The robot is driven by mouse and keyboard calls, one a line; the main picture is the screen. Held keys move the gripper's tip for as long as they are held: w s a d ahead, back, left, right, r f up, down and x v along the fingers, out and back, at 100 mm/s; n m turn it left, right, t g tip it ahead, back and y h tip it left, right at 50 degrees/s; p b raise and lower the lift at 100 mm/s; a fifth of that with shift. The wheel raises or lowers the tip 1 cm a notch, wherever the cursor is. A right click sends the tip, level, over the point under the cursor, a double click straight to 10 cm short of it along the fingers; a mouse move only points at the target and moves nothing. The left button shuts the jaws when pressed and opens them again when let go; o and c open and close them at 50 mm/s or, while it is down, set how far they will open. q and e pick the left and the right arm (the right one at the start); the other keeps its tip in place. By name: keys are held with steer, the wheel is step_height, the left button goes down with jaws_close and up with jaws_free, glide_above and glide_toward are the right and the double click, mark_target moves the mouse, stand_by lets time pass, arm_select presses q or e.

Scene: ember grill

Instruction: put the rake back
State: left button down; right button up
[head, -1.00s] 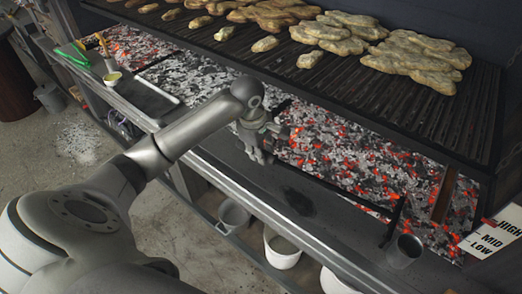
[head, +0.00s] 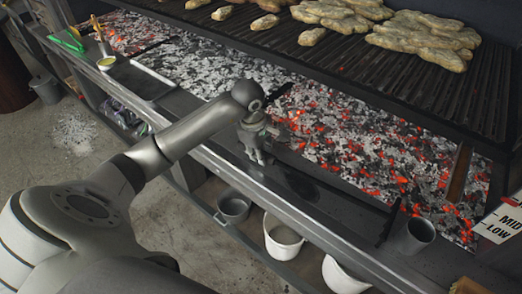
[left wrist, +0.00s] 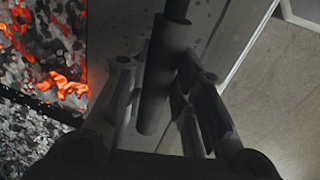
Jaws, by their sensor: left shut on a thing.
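My left gripper (head: 256,150) is above the dark front ledge of the grill, beside the coal bed. In the left wrist view its fingers (left wrist: 160,110) are shut around a thick dark cylindrical handle, which I take to be the handle of the rake (left wrist: 165,85). A thinner shaft runs on from it, away from the camera and out of the frame. In the head view the arm and gripper hide the handle. A dark upright bar (head: 388,224) near the ledge's right end may be the rake's head; I cannot tell for sure. My right gripper is out of view.
Glowing coals (head: 350,150) lie behind the ledge, under a grate (head: 400,80) with several pieces of food. A metal cup (head: 413,238) stands at the right by a HIGH/MID/LOW sign (head: 498,226). White buckets (head: 282,238) are below. A tray (head: 140,80) and green tongs (head: 66,42) are at left.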

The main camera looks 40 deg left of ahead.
arm_select(q)
steer(key=c, duration=1.5)
jaws_free()
steer(key=shift+r, duration=0.1)
steer(key=o, duration=0.4)
steer(key=shift+c, duration=0.2)
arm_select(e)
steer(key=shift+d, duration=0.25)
arm_select(q)
steer(key=o, duration=0.4)
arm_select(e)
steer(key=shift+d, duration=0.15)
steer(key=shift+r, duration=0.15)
arm_select(q)
steer(key=p+v, duration=0.3)
steer(key=v, duration=0.1)
steer(key=shift+r, duration=0.15)
steer(key=p+v, duration=0.2)
steer(key=v, duration=0.2)
steer(key=shift+s+r+p, duration=0.1)
steer(key=shift+r+p, duration=0.2)
steer(key=shift+r, duration=0.05)
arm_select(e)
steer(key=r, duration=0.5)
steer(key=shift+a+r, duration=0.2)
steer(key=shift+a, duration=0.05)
